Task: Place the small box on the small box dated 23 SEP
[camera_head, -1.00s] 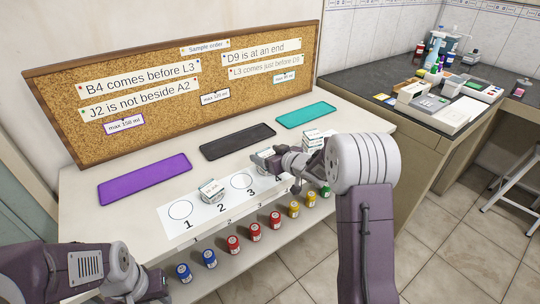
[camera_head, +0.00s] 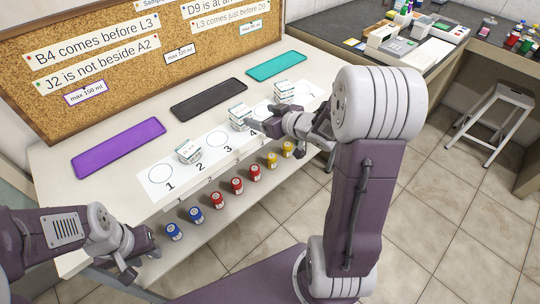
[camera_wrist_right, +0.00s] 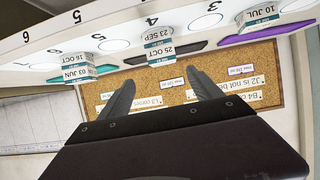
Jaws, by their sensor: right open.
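A stack of two small white boxes stands on the numbered strip near 4. In the right wrist view, which is upside down, its labels read 23 SEP for the lower box (camera_wrist_right: 158,34) and 25 OCT for the upper box (camera_wrist_right: 159,50). The stack also shows in the head view (camera_head: 239,112). My right gripper (camera_head: 258,127) is beside this stack, apart from it. Its fingers (camera_wrist_right: 163,86) are spread with nothing between them. My left gripper (camera_head: 138,268) is low at the front left, away from the boxes; its jaw opening is unclear.
A box dated 10 JUL (camera_wrist_right: 261,13) stands near 2, also in the head view (camera_head: 188,151). Another stack (camera_head: 284,92) has labels 03 JUN and 16 OCT. Purple (camera_head: 118,148), black (camera_head: 209,99) and teal (camera_head: 276,66) mats lie behind. Coloured jars (camera_head: 237,185) line the lower shelf.

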